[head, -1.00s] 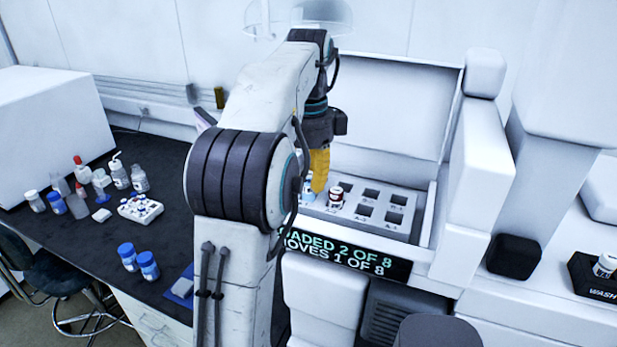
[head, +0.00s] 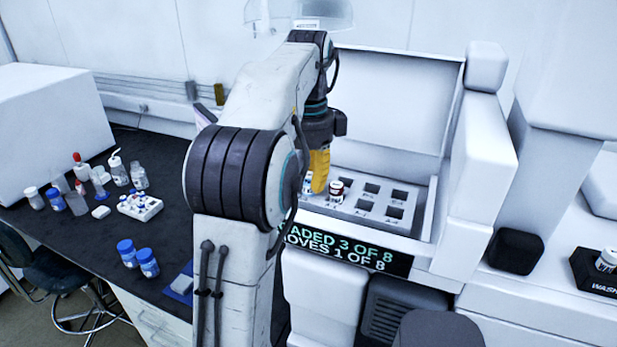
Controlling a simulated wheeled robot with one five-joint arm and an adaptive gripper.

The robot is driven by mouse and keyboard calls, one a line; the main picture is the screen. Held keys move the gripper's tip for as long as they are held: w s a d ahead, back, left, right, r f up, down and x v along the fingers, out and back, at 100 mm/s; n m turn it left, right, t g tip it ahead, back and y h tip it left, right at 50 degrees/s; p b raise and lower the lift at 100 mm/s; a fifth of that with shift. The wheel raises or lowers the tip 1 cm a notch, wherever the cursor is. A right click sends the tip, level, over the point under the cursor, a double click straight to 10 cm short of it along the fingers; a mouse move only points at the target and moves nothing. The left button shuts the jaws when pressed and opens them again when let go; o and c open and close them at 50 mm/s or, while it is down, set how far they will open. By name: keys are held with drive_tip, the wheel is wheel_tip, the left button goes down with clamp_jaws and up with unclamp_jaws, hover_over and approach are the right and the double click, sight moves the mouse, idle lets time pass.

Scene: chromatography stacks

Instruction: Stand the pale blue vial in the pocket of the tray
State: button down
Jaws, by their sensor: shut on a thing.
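My gripper (head: 319,180) has yellow fingers and points down at the left part of the pale grey tray (head: 379,213) inside the open white machine. It is shut on the pale blue vial (head: 308,184), of which only a small part shows left of the fingers. The vial's lower end is low at the tray, in or at a left pocket; my arm and fingers hide its base, so I cannot tell how deep it sits. A dark red vial with a white cap (head: 336,189) stands in a pocket just right of the fingers.
Several square pockets on the tray's right are empty. The machine's display (head: 345,250) partly reads "3 of 8". Bottles and a small white rack (head: 150,207) stand on the dark bench at left. A wash station (head: 597,272) is at far right.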

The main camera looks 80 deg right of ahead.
drive_tip(key=shift+f, duration=0.1)
drive_tip(key=c, duration=0.6)
unclamp_jaws()
drive_tip(key=shift+a, duration=0.1)
drive_tip(key=shift+o, duration=0.2)
wheel_tip(320, 180, up, 3)
drive_tip(key=p, duration=0.2)
drive_tip(key=shift+f+p, duration=0.2)
drive_tip(key=shift+p, duration=0.15)
drive_tip(key=shift+d+r, duration=0.25)
drive_tip(key=shift+r, duration=0.05)
drive_tip(key=shift+a+r, duration=0.15)
drive_tip(key=shift+r, duration=1.7)
drive_tip(key=shift+w, duration=0.1)
